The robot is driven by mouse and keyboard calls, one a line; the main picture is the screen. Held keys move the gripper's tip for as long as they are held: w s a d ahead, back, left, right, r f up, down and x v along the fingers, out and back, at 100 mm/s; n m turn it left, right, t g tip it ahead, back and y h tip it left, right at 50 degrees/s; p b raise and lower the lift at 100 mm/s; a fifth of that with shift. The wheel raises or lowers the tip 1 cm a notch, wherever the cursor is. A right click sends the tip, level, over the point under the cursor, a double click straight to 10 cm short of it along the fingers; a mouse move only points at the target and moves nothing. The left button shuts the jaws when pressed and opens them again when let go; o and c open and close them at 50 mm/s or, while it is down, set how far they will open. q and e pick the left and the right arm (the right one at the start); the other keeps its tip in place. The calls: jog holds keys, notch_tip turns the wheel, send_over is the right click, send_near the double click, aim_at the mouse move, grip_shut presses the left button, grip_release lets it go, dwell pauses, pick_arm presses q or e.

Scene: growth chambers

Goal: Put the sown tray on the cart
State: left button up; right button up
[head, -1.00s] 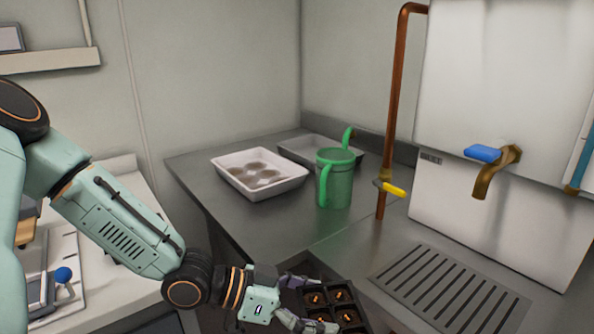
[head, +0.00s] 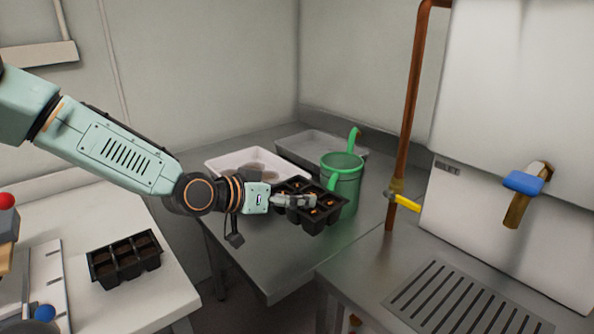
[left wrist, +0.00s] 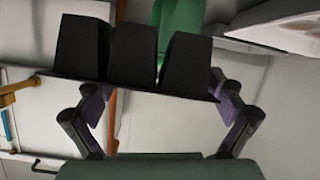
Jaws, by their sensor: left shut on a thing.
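The sown tray (head: 322,221) is a small black cell tray with dark soil and orange marks in its cells. My left gripper (head: 296,200) is shut on it and holds it in front of the green watering can (head: 346,188), above the metal bench. In the left wrist view the tray (left wrist: 132,52) shows its tapered black cells, with the fingers of my left gripper (left wrist: 158,108) on both sides of its rim. I cannot tell whether the tray touches the can. No cart can be made out. My right gripper is not in view.
Another black cell tray (head: 124,258) lies on the white bench (head: 160,300) at left. A white tray (head: 222,160) and a grey metal tray (head: 300,147) stand on the metal bench (head: 262,262). A copper pipe (head: 407,120) and a slotted drain (head: 450,303) are at right.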

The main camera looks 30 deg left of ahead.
pick_arm(q)
jog(key=a+r, duration=0.1)
jog(key=w+a+r+n+y, duration=0.1)
jog(key=r, duration=0.1)
jog(key=r+y, duration=0.1)
jog(key=shift+w+a+r+n+t+p, duration=0.3)
jog(key=shift+a+r+n+p, duration=0.05)
jog(key=shift+a+n+p, duration=0.05)
jog(key=w+a+r+n+y, duration=0.2)
jog(key=a+r, duration=0.1)
jog(key=a, duration=0.1)
notch_tip(320, 180, down, 13)
jog(key=b, duration=0.4)
jog(key=shift+a+b, duration=0.15)
jog(key=shift+b, duration=0.2)
jog(key=shift+s+f, duration=0.1)
jog(key=shift+f, duration=0.5)
notch_tip(320, 180, down, 4)
jog(key=shift+a+r+b, duration=0.1)
jog(key=shift+r+b, duration=0.05)
jog(key=shift+b, duration=0.75)
